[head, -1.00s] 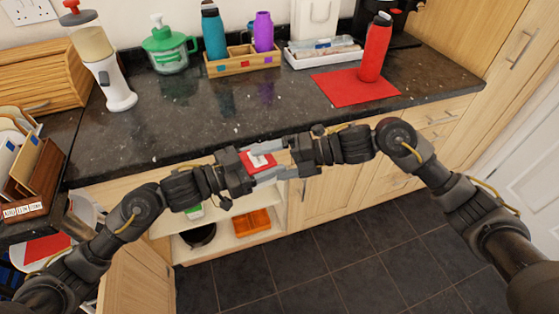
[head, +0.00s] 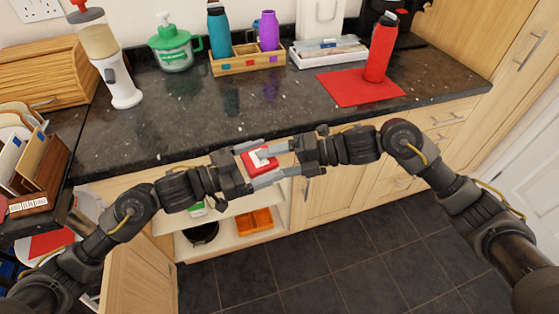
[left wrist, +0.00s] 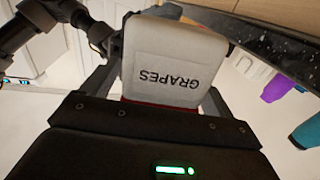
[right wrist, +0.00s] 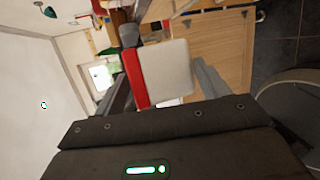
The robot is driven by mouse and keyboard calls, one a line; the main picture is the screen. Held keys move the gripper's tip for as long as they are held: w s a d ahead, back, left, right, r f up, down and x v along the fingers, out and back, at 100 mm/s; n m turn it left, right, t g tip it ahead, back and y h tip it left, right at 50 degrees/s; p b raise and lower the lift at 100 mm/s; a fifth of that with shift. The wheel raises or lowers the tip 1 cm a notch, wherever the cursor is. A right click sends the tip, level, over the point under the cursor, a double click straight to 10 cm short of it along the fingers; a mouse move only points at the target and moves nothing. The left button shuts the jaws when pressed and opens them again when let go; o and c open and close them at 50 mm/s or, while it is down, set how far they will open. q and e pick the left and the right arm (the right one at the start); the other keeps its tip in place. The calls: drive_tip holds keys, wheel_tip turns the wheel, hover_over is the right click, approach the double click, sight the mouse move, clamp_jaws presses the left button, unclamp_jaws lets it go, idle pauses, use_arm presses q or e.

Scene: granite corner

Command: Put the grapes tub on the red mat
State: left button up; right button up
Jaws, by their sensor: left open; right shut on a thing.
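The grapes tub (head: 257,162), whitish with a red lid, is held up in front of the counter between my two grippers. Its GRAPES label shows upside down in the left wrist view (left wrist: 168,65). My right gripper (head: 272,165) is shut on it; the tub also shows in the right wrist view (right wrist: 165,75). My left gripper (head: 244,166) is open, its fingers on either side of the tub's near end. The red mat (head: 345,91) lies flat on the counter at the right, with a red bottle (head: 381,50) standing on its back right part.
The dark counter (head: 200,115) is clear in front and left of the mat. Behind are a wooden caddy (head: 232,68) with bottles, a white tray (head: 325,58) and a green-lidded jar (head: 174,50). Below, an open cupboard holds an orange bin (head: 254,222).

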sight(249, 178)
use_arm(q)
drive_tip(key=v, duration=1)
use_arm(e)
drive_tip(key=shift+s+a, duration=0.1)
drive_tip(key=shift+s, duration=0.05)
use_arm(q)
drive_tip(key=w+a+f+n+t+y, duration=0.25)
drive_tip(key=f+n, duration=0.25)
drive_tip(key=f, duration=0.7)
drive_tip(key=w+a+f+n+t+y, duration=0.1)
drive_tip(key=f+n+y, duration=0.35)
drive_tip(key=f, duration=0.65)
drive_tip(key=s+a+f+n+g+y, duration=0.1)
drive_tip(key=s+a+f+n+y, duration=0.15)
drive_tip(key=f, duration=0.65)
drive_tip(key=s+a+f+n+y, duration=0.1)
drive_tip(key=s+a+f, duration=0.15)
drive_tip(key=f, duration=0.65)
drive_tip(key=s+a+f+g+y, duration=0.25)
drive_tip(key=s+f+g, duration=0.25)
drive_tip(key=s+f, duration=1.25)
drive_tip(key=s+a+f+m+g+y, duration=0.1)
drive_tip(key=s+a+f+g, duration=0.1)
drive_tip(key=s, duration=0.7)
drive_tip(key=s+a+f+m+g+y, duration=0.2)
drive_tip(key=s+f, duration=0.2)
drive_tip(key=s, duration=0.5)
drive_tip(key=shift+g, duration=0.35)
